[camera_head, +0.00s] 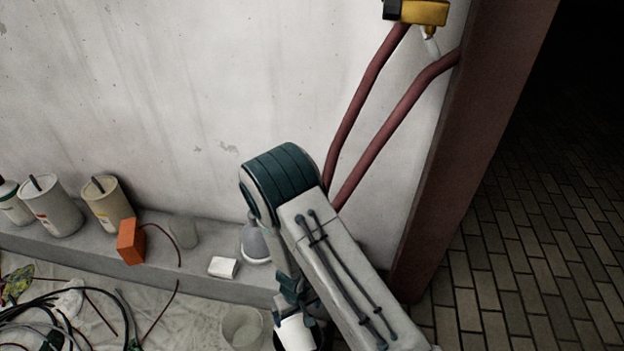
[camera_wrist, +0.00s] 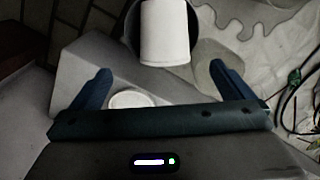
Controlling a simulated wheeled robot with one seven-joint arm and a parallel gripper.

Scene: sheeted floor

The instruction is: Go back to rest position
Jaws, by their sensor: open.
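My gripper (camera_head: 298,298) is at the lower middle of the head view, low beside the ledge, partly hidden by my arm. In the wrist view my gripper (camera_wrist: 163,82) has its two blue fingers wide apart with nothing clamped between them. A white cylinder (camera_head: 297,334) stands just below the gripper in the head view. In the wrist view the white cylinder (camera_wrist: 165,35) sits in or in front of a dark round container, beyond the fingertips. A white round top (camera_wrist: 130,99) shows lower down between the fingers, close to the palm.
A grey ledge (camera_head: 75,252) along the wall holds pale canisters (camera_head: 107,203), an orange box (camera_head: 131,241) and a small white block (camera_head: 223,267). A clear cup (camera_head: 242,327) and dark cables (camera_head: 62,305) lie on the sheeted floor. Red pipes (camera_head: 368,105) rise behind my arm.

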